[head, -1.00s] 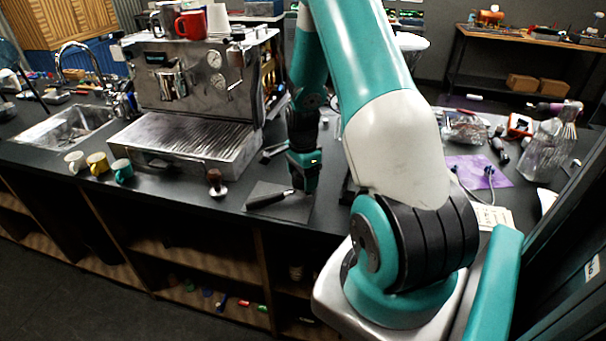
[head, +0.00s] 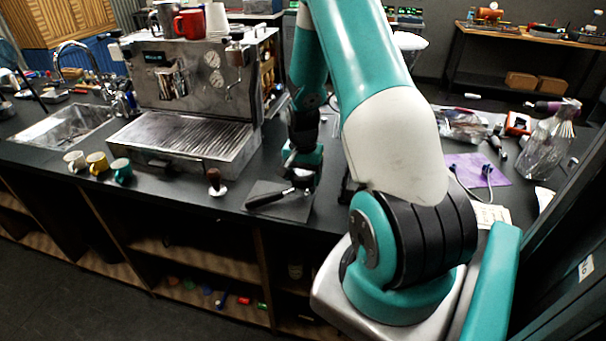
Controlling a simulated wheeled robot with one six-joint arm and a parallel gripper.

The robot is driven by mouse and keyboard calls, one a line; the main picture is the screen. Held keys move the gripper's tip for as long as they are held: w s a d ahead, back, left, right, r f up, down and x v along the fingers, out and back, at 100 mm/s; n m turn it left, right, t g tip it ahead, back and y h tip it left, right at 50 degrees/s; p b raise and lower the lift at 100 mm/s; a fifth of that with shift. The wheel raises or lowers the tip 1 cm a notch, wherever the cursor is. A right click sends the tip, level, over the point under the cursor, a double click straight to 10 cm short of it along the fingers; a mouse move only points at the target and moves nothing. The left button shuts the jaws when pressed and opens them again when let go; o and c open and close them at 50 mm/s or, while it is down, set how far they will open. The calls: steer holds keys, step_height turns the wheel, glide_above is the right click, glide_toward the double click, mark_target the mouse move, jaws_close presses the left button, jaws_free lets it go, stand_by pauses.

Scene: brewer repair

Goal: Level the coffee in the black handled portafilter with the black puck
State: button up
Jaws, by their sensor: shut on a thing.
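The black handled portafilter (head: 266,199) lies on a dark square mat near the counter's front edge, its handle pointing left. Its basket end is at the right, under my gripper and mostly hidden, so I cannot see the coffee. My gripper (head: 299,181) points down over that basket end. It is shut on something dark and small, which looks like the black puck. The jaws and the puck are too small and shaded to tell whether the puck touches the basket.
A tamper with a brown handle (head: 214,180) stands left of the mat (head: 291,211). Behind it is the espresso machine (head: 190,95), with several small cups (head: 97,163) at its left front. A purple cloth (head: 478,170) lies at the right. The counter front edge is close.

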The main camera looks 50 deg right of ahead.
steer(key=m, duration=0.7)
steer(key=shift+w, duration=0.2)
stand_by(0.4)
steer(key=shift+r+p, duration=3.25)
steer(key=shift+r, duration=0.8)
